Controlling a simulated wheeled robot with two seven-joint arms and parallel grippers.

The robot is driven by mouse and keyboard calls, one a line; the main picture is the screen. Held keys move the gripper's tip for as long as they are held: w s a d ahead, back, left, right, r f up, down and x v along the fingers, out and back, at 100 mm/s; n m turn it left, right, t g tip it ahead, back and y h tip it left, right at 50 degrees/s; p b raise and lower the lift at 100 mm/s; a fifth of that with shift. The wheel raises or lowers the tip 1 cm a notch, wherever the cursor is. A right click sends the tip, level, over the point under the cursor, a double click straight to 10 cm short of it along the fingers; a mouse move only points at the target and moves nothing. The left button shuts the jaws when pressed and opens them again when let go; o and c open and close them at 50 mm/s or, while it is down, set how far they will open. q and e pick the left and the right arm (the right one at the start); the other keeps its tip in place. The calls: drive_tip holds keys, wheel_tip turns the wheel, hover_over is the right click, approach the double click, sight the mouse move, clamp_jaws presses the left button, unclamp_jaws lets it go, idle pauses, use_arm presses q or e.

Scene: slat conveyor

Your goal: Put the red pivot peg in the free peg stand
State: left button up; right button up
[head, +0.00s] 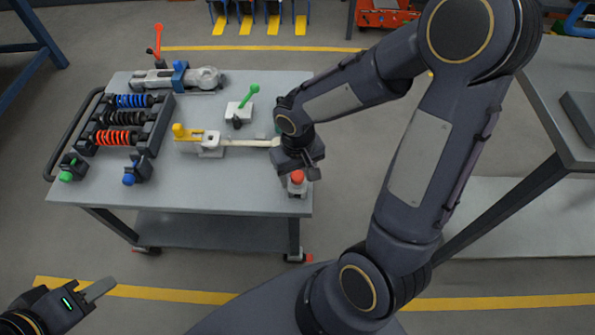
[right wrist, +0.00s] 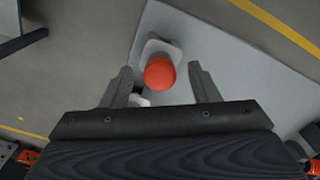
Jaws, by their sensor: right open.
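The red pivot peg (head: 297,177) shows its rounded red top at the cart's near right corner. In the right wrist view the red peg (right wrist: 159,73) sits between the fingers of my right gripper (right wrist: 163,84), which is open with a gap on both sides. A pale block (right wrist: 160,47) lies under the peg. In the head view my right gripper (head: 299,172) is just over the peg and partly hides it. My left gripper (head: 97,289) is low at the left, away from the cart; its jaw gap is unclear. I cannot tell which stand is free.
The cart top (head: 215,190) also holds a rack of coloured coils (head: 122,122), a green-knobbed block (head: 66,172), a blue-knobbed block (head: 130,176), a white block with a green lever (head: 239,110), a yellow-ended fixture (head: 207,141) and a grey clamp (head: 178,78). Its front middle is clear.

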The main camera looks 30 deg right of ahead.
drive_tip(key=shift+r+p, duration=1)
drive_tip(key=shift+r, duration=2.9)
drive_tip(key=shift+r, duration=0.35)
drive_tip(key=s+r+t+y+p, duration=0.2)
drive_tip(key=s+r+p, duration=0.4)
drive_tip(key=r, duration=0.3)
drive_tip(key=s+a+r+t+y+p, duration=0.1)
drive_tip(key=s+r+t+p, duration=0.2)
drive_tip(key=r, duration=0.7)
drive_tip(key=s+p, duration=0.2)
drive_tip(key=shift+s+r+m+t+y+p, duration=0.3)
drive_tip(key=shift+s+y+p, duration=0.05)
drive_tip(key=shift+y, duration=0.05)
